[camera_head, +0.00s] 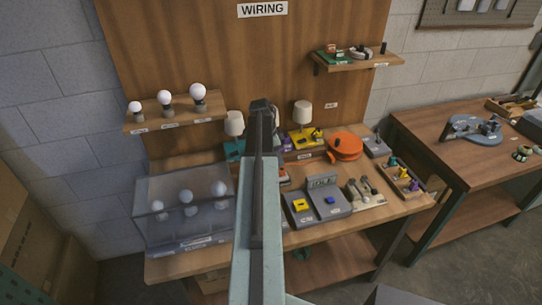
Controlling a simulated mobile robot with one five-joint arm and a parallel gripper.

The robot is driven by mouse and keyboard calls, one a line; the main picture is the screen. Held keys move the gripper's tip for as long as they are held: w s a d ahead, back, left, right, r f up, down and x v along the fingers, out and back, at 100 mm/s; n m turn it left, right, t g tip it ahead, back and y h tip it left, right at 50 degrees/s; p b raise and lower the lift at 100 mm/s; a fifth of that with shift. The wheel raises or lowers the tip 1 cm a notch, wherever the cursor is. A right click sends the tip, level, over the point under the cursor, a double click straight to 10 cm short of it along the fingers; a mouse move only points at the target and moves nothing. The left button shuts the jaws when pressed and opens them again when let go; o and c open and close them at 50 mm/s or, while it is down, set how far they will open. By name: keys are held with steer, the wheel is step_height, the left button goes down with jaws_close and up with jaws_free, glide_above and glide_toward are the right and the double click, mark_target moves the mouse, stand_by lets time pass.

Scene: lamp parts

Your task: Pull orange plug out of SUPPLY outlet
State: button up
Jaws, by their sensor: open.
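An orange round thing (345,145), which looks like a cord reel, lies at the back right of the workbench (400,208). A small orange piece (331,157) shows at its left lower edge; I cannot tell whether it is the plug. A grey box (377,147) with a label stands right of the reel. The labels are too small to read, so I cannot tell which thing is the SUPPLY outlet. My arm rises through the middle of the view and hides part of the bench. I cannot make out my gripper's fingers.
A clear case (185,235) with several bulbs stands at the bench's left. Grey boxes with yellow and blue parts (302,205) stand near the front. Lamps with white shades (302,112) stand behind. Shelves (175,122) hang above. A second table (465,160) stands right.

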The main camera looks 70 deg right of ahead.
mark_target(281, 168)
steer(key=b+x, duration=0.7)
steer(key=shift+w+f, duration=0.15)
steer(key=shift+f, duration=0.2)
steer(key=shift+r, duration=0.1)
jaws_close()
steer(key=shift+r+p, duration=0.75)
steer(key=shift+p, duration=0.15)
step_height(281, 168, up, 5)
steer(key=p, duration=0.5)
stand_by(0.5)
